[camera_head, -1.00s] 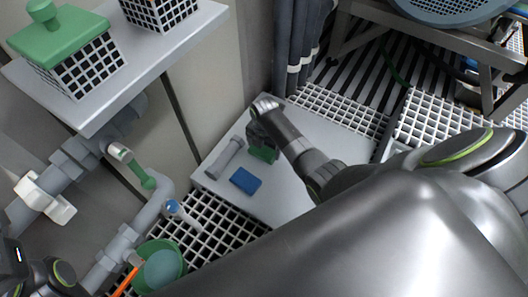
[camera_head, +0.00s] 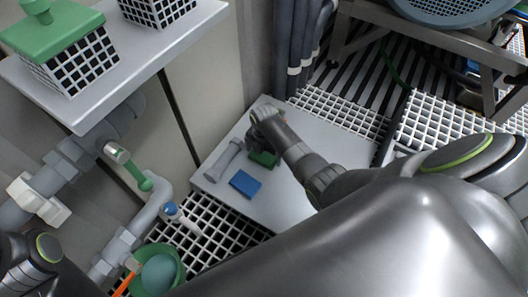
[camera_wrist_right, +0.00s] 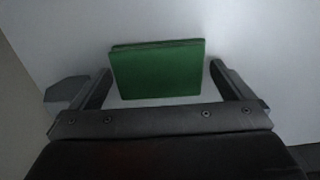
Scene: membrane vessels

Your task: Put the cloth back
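A flat green pad, perhaps a folded cloth (camera_head: 264,159), lies on the light grey panel (camera_head: 290,190). A flat blue pad, perhaps another cloth (camera_head: 245,184), lies in front of it on the same panel. My right gripper (camera_head: 262,143) is over the green pad, pointing down. In the right wrist view the green pad (camera_wrist_right: 157,70) shows between the two spread fingers of the right gripper (camera_wrist_right: 160,82), which look open, with small gaps at the sides. My left arm shows at the lower left; its gripper fingers are not visible.
A grey cylinder (camera_head: 224,160) lies left of the green pad. A green bucket (camera_head: 148,284) with a round item stands at the lower left, near grey pipes (camera_head: 125,243). A shelf (camera_head: 165,55) with lattice baskets is at the upper left. White grating surrounds the panel.

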